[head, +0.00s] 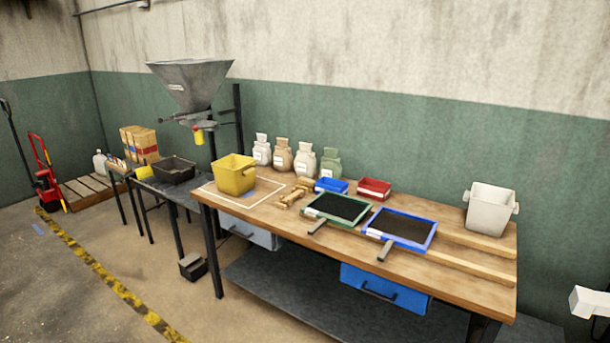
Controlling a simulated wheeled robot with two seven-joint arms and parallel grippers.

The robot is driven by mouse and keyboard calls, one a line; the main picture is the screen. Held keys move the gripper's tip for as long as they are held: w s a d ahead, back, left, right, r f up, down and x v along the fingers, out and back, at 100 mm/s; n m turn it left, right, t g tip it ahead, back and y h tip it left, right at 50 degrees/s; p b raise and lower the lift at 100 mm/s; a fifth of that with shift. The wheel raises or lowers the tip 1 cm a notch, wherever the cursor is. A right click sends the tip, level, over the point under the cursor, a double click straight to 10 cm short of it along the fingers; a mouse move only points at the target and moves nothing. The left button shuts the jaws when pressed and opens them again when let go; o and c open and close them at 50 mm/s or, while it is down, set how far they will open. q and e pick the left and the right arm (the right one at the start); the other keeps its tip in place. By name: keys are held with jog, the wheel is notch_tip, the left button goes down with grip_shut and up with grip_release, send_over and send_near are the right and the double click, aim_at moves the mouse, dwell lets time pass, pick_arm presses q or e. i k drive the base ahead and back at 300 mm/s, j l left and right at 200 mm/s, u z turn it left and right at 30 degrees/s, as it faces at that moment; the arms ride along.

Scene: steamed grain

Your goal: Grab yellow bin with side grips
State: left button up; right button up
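The yellow bin (234,178) stands upright at the left end of the wooden workbench (470,282), inside a pale outlined rectangle (268,186). It is open at the top and its walls taper toward the base. Small grips at its sides are hard to make out at this size. No gripper is near it. My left gripper is out of view. A white piece at the right edge looks like part of my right arm, well away from the bin; no gripper fingers show there.
Wooden pieces (292,194), a green-framed tray (337,207) and a blue-framed tray (401,228) lie right of the bin. A white bin (490,208) stands far right. Several sacks (303,160) line the back. A hopper (192,85) rises behind left. Floor in front is clear.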

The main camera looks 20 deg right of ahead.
aim_at(234, 174)
jog(key=z, duration=0.25)
jog(key=i+j+u, duration=0.35)
jog(key=i, duration=0.7)
jog(key=i+j+u, duration=0.15)
jog(key=i+u, duration=0.2)
jog(key=i, duration=0.7)
jog(key=i+j+z, duration=0.1)
jog(key=i+z, duration=0.35)
jog(key=i+j+z, duration=0.15)
jog(key=i+z, duration=0.25)
jog(key=i+j+z, duration=0.2)
jog(key=z, duration=0.25)
jog(key=j, duration=0.1)
